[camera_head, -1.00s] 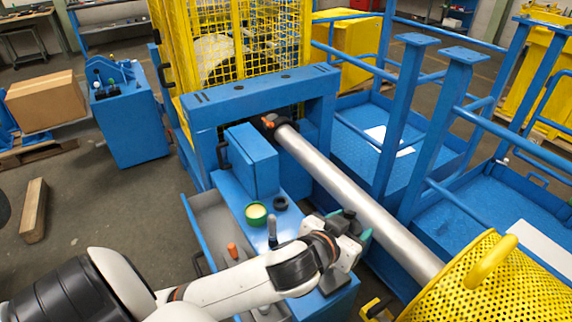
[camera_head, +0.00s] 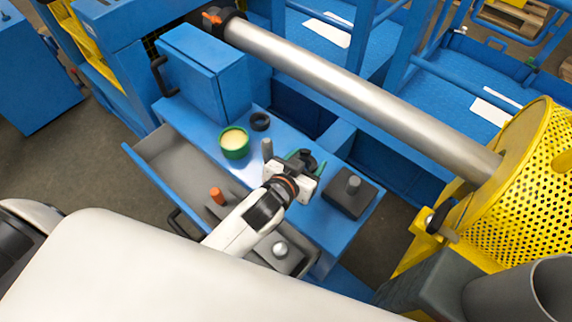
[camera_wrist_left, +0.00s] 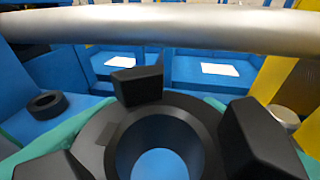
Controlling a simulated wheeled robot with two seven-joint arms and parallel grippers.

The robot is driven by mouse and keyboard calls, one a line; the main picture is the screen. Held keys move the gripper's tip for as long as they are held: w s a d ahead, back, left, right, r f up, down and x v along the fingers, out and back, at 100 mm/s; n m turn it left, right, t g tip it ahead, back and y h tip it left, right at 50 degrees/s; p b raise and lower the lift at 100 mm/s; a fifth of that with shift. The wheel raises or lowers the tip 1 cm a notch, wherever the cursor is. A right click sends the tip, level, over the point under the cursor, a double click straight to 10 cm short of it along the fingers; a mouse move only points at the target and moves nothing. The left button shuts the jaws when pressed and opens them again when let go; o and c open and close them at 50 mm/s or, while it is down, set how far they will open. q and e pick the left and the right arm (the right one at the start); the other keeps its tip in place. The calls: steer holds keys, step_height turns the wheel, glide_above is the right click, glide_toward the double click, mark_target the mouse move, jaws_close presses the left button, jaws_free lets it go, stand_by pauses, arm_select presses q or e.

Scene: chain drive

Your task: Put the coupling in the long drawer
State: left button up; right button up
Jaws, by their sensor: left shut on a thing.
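The coupling, a dark hub with chunky raised jaws and a round bore, is held in my left gripper (camera_head: 303,166). In the left wrist view the coupling (camera_wrist_left: 108,130) fills the lower middle, with green fingertips on either side of it. In the head view the coupling (camera_head: 307,156) is small and partly hidden by the gripper, above the blue bench top. The long drawer (camera_head: 160,158) is open along the bench's left side, with a grey inside; my left forearm crosses over it. My right gripper is not in view.
On the bench top (camera_head: 205,137) are a green tin (camera_head: 234,143), a black ring (camera_head: 260,121), a grey pin (camera_head: 267,148) and a dark block with a knob (camera_head: 350,195). An orange-topped piece (camera_head: 217,196) and a knobbed block (camera_head: 280,252) sit in the drawer. A steel shaft (camera_head: 360,90) passes behind.

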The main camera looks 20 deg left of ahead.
arm_select(q)
step_height(320, 180, down, 3)
steer(key=shift+d+f, duration=0.15)
steer(key=shift+f+b, duration=0.7)
steer(key=shift+f, duration=1.3)
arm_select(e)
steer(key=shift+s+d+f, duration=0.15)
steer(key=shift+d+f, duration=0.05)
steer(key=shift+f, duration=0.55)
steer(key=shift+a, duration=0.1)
arm_select(q)
steer(key=shift+f, duration=0.1)
steer(key=o, duration=1.3)
steer(key=shift+f, duration=0.15)
steer(key=shift+c, duration=0.2)
steer(key=shift+o, duration=0.5)
steer(key=shift+s, duration=0.1)
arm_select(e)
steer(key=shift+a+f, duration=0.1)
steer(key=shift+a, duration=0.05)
